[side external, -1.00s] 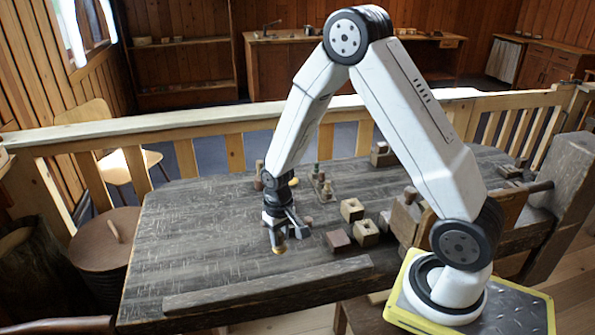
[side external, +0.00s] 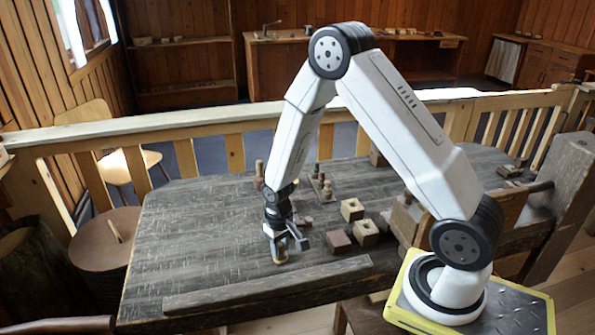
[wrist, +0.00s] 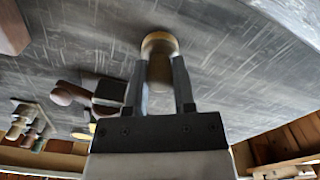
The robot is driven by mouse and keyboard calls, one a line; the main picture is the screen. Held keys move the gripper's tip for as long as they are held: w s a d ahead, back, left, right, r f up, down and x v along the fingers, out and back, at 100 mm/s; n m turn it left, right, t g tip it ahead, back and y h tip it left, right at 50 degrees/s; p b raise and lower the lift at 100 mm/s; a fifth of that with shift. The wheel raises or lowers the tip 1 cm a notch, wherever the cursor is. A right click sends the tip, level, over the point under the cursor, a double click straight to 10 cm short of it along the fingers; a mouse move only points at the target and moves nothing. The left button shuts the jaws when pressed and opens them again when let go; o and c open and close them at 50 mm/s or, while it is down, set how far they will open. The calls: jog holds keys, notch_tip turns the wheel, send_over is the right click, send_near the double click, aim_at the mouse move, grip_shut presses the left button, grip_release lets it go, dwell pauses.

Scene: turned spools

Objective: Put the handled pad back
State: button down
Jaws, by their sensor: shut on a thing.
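My gripper (side external: 278,254) is shut on the handled pad (wrist: 160,42). The pad has a brown handle between my two fingers and a wider round end with a yellowish rim, just beyond the fingertips in the wrist view. In the side view the pad (side external: 278,260) shows small below my gripper, at or just above the dark tabletop (side external: 200,235). I cannot tell whether it touches the wood. Its underside is hidden.
To the right are a reddish block (side external: 338,241) and two holed wooden blocks (side external: 352,209) (side external: 366,233). A small rack with pegs (side external: 321,184) stands behind. A long wooden strip (side external: 270,285) lies along the front. The table's left side is clear.

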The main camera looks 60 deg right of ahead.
aim_at(280, 244)
jog(key=shift+c, duration=2.2)
grip_release()
notch_tip(280, 244, up, 12)
jog(key=shift+r, duration=0.15)
jog(key=s+a+r+n+t, duration=0.2)
jog(key=s+a, duration=0.4)
jog(key=s, duration=0.3)
jog(key=shift+r+n+t, duration=0.3)
jog(key=shift+r+n, duration=0.1)
jog(key=shift+n, duration=0.2)
jog(key=shift+s, duration=0.1)
